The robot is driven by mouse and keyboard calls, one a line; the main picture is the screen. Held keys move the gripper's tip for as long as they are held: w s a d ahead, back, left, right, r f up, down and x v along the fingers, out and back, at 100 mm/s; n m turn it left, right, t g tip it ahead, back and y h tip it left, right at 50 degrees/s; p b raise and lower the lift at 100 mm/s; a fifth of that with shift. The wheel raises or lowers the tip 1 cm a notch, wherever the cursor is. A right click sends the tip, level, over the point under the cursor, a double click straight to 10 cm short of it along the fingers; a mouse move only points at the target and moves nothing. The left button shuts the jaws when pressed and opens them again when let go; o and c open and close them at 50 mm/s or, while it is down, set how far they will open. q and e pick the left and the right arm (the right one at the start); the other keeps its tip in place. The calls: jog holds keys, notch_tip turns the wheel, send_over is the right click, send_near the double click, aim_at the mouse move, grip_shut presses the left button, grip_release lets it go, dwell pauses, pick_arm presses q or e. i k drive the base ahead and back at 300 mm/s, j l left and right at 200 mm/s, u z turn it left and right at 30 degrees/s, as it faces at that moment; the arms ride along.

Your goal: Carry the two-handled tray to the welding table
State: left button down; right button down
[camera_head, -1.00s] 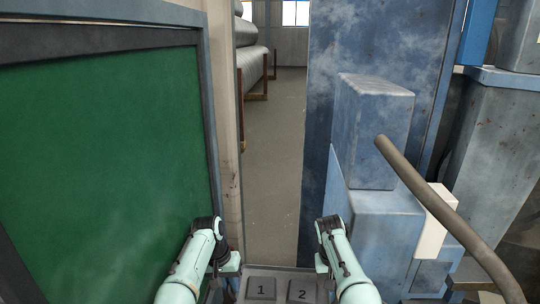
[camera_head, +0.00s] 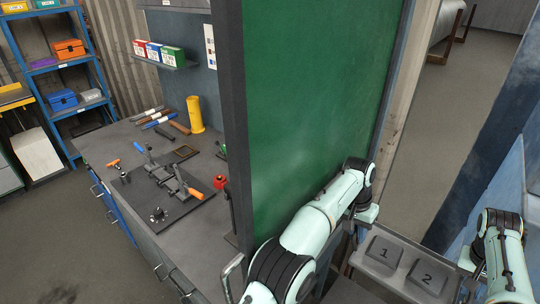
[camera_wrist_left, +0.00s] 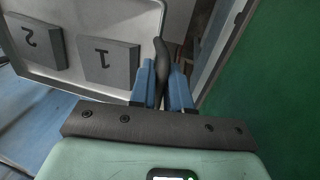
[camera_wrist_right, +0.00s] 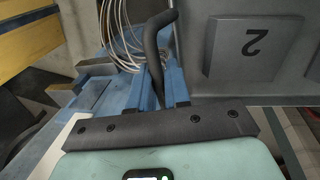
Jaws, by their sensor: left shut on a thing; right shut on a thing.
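The two-handled tray (camera_head: 378,281) is grey and carries two grey blocks marked 1 (camera_head: 384,254) and 2 (camera_head: 427,276). It is low at the right of the head view. My left gripper (camera_wrist_left: 163,82) is shut on one dark handle (camera_wrist_left: 161,55) in the left wrist view. My right gripper (camera_wrist_right: 160,88) is shut on the other handle (camera_wrist_right: 153,48) in the right wrist view. A grey table (camera_head: 115,143) with clamps and tools, seemingly the welding table, stands left of the tray, beyond a green panel (camera_head: 312,90) that hides part of it.
The framed green panel stands upright close to my left arm. Blue shelves (camera_head: 40,72) stand at the far left. Floor (camera_head: 45,215) is clear left of the table; an aisle (camera_head: 470,110) shows right.

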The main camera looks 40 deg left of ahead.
aim_at(110, 146)
jog(key=k+j+z, duration=0.15)
jog(key=k, duration=0.95)
jog(key=k+j, duration=0.15)
jog(key=k, duration=0.15)
jog(key=k+j, duration=0.25)
jog(key=k+j+u, duration=0.1)
jog(key=j, duration=0.3)
jog(key=k+j, duration=0.2)
jog(key=j, duration=0.2)
jog(key=i+j, duration=0.1)
jog(key=j, duration=0.35)
